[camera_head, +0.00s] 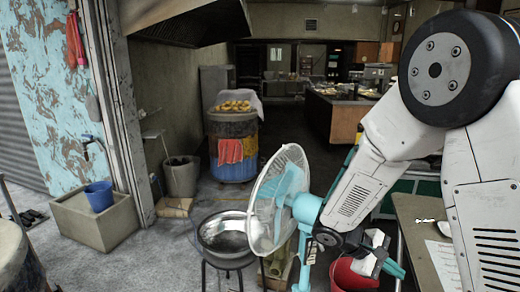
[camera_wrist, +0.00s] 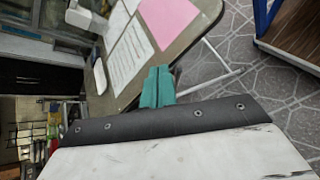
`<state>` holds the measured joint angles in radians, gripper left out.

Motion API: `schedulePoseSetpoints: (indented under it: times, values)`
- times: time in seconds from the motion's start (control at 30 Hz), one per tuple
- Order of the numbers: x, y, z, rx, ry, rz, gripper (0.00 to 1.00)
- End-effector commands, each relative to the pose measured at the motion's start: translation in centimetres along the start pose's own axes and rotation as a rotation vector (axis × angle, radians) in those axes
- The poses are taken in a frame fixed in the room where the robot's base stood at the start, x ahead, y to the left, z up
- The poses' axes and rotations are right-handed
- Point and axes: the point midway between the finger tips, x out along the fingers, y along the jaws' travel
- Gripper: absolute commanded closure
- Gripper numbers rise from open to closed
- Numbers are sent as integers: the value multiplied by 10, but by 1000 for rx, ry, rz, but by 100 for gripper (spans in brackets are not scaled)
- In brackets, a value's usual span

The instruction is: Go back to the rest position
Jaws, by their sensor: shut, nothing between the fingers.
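My gripper (camera_wrist: 158,72) shows in the wrist view as two teal fingers side by side, shut with nothing between them. Its fingertips overlap the edge of a grey table (camera_wrist: 190,38) in the picture; I cannot tell the gap between them. In the head view my gripper (camera_head: 397,268) is low at the right, partly hidden by my white arm, beside the table (camera_head: 408,212). The arm is bent, reaching down from the upper right.
A standing fan (camera_head: 278,200) is close to my forearm. A metal bowl (camera_head: 226,238) on a stand and a red bucket (camera_head: 354,274) are near. A blue barrel (camera_head: 233,166) stands farther back. Papers (camera_wrist: 127,56) and a pink sheet (camera_wrist: 168,20) lie on the table.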

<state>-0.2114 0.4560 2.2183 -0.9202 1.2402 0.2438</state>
Motion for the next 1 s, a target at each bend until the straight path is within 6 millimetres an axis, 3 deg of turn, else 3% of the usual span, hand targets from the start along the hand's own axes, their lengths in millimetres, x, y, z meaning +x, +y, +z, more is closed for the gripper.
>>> schedulePoseSetpoints:
  times: [0.03, 0.1, 0.4, 0.73, 1.0]
  values:
    - [-8, -2, 22, 38, 12, -64, 100]
    - [-16, -9, 48, 79, 28, -155, 100]
    - [-57, -47, 140, 251, 169, -507, 100]
    - [-99, -85, 211, 452, 417, -787, 100]
    - [-114, -90, 251, 598, 593, -833, 100]
